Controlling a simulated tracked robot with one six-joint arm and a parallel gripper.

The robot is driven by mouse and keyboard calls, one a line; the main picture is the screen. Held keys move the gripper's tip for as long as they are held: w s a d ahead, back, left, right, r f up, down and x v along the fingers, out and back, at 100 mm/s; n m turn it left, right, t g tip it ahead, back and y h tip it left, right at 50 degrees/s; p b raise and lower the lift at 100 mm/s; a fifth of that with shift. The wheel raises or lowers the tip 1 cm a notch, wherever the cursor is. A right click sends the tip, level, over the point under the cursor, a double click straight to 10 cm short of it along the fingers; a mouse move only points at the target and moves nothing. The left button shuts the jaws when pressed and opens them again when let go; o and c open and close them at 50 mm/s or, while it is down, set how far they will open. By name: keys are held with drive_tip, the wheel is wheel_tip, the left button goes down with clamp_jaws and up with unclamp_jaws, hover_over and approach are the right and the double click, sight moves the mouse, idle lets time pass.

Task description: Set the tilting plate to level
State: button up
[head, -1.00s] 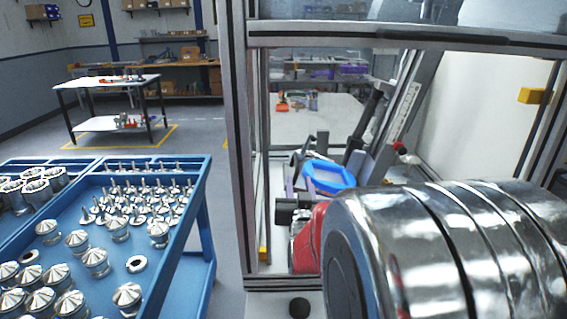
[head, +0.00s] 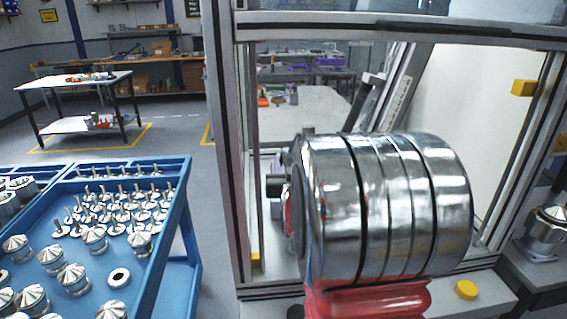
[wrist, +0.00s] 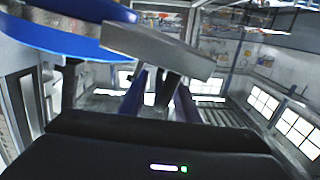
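In the wrist view, a blue rounded disc (wrist: 60,35) fills the upper left. A grey plate (wrist: 160,45) stands beside it, sloping down to the right, with a dark stem under it. I cannot tell for sure which of these is the tilting plate. My gripper (wrist: 162,98) has two purple fingers pointing away from its black body. They are apart, below the grey plate, with the stem showing between them; I see no contact. In the head view my silver, banded arm link hides the gripper and the blue part inside the framed enclosure (head: 228,150).
The enclosure's metal posts and top beam surround the arm. A blue cart (head: 150,245) with several machined metal parts stands at the left. A yellow button (head: 466,290) is at the enclosure's front right. A metal housing (head: 545,230) stands at the far right. Floor shows between cart and enclosure.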

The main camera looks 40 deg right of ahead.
drive_tip(key=shift+c, duration=0.2)
clamp_jaws()
idle(0.5)
